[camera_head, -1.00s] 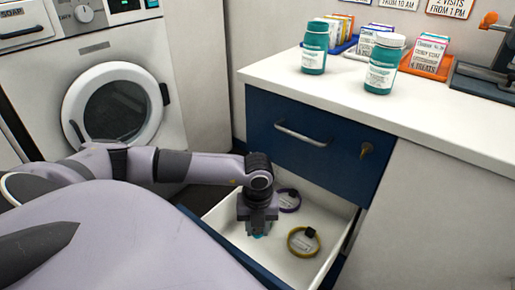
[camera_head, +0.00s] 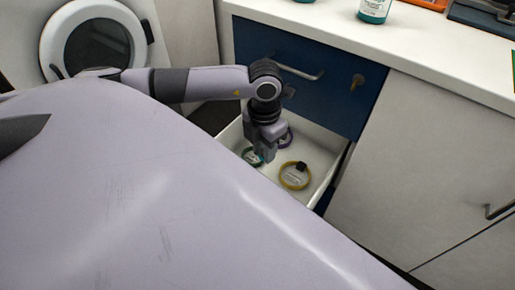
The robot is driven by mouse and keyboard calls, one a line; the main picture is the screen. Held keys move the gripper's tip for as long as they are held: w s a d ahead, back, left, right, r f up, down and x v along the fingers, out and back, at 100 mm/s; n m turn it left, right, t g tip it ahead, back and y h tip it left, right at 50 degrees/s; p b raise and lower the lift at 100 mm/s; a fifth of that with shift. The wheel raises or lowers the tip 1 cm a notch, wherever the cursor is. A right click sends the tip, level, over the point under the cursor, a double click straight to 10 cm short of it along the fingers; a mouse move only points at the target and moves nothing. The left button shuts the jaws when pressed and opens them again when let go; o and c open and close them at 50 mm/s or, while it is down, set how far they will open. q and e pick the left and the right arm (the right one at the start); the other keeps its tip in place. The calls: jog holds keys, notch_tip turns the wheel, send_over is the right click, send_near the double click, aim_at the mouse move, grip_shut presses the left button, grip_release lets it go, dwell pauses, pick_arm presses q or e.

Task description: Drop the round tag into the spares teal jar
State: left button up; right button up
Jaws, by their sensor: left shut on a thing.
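My left gripper (camera_head: 264,157) reaches down into the open drawer (camera_head: 326,178). I cannot make out a separate round tag. Two teal jars stand on the counter, both cut off by the top edge: one at the right (camera_head: 375,10), and only the base of the other (camera_head: 304,1). I cannot read which is for spares. My right gripper is not in view.
A white cabinet (camera_head: 410,165) stands to the right. A washing machine door (camera_head: 95,40) is at the upper left.

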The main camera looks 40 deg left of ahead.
pick_arm(q)
jog(key=m, duration=0.1)
jog(key=d+r+m, duration=0.1)
jog(key=m, duration=0.2)
jog(key=shift+w+d+r+m, duration=0.2)
jog(key=shift+w+r+m, duration=0.1)
jog(key=shift+r, duration=0.05)
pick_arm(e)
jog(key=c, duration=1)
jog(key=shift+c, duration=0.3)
pick_arm(q)
jog(key=d+r+m, duration=0.3)
jog(key=r+m, duration=0.2)
jog(key=m, duration=1)
jog(key=w+d+r+m, duration=0.1)
jog(key=d+r+m, duration=0.2)
jog(key=m, duration=1.2)
notch_tip(320, 180, up, 3)
jog(key=shift+d+r, duration=0.1)
jog(key=shift+d, duration=0.3)
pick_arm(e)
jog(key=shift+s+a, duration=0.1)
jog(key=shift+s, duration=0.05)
